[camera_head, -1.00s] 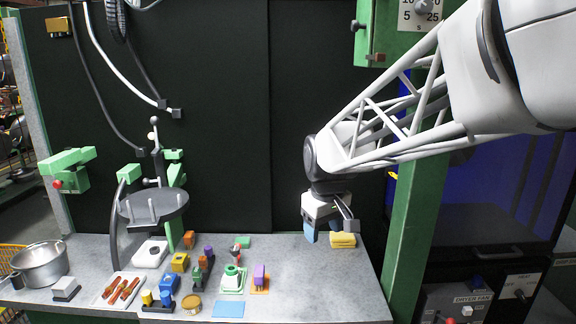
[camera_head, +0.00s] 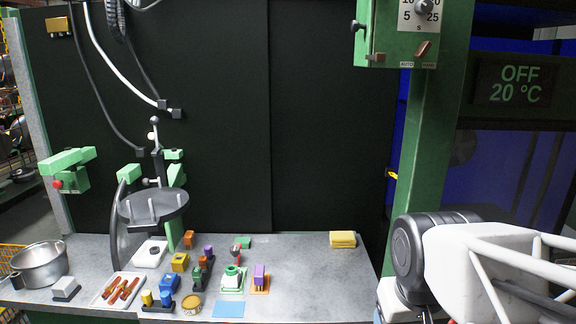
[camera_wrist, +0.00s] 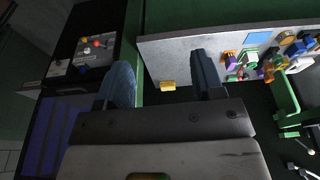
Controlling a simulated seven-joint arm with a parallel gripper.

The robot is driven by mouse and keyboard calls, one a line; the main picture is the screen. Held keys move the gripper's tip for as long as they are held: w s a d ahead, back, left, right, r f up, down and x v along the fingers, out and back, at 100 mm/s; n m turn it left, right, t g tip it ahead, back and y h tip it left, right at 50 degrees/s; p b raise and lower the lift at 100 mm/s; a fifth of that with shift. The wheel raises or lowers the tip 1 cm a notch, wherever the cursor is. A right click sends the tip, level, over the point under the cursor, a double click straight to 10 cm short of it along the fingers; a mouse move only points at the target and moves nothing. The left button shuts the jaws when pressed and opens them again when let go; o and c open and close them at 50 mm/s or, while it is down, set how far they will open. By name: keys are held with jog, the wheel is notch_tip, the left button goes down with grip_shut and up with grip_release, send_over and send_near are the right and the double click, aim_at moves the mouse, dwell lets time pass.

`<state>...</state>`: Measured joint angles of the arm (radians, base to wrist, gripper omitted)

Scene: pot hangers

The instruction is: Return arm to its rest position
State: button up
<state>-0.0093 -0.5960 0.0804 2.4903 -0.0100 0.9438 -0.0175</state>
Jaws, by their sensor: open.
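My gripper shows in the wrist view (camera_wrist: 163,85) with two blue-grey fingers spread wide apart and nothing between them. In the head view my arm is folded low at the right, in front of the green post. Its end reaches the bottom edge of the picture, and the fingers are hidden or cut off there. The gripper is off to the right of the table (camera_head: 310,285), apart from everything on it.
A yellow sponge (camera_head: 342,239) lies at the table's back right. Several coloured blocks, a blue pad (camera_head: 228,309), a metal pot (camera_head: 40,264) and a stand with a dark round plate (camera_head: 153,205) occupy the left and middle. A green post (camera_head: 425,150) rises beside the table's right edge.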

jog(key=shift+s+d+f+m, duration=0.15)
jog(key=shift+s+f, duration=0.1)
jog(key=shift+s, duration=0.35)
jog(key=shift+s+d+f+m, duration=0.15)
jog(key=shift+s+f, duration=0.1)
jog(key=shift+s, duration=0.3)
jog(key=shift+c, duration=0.2)
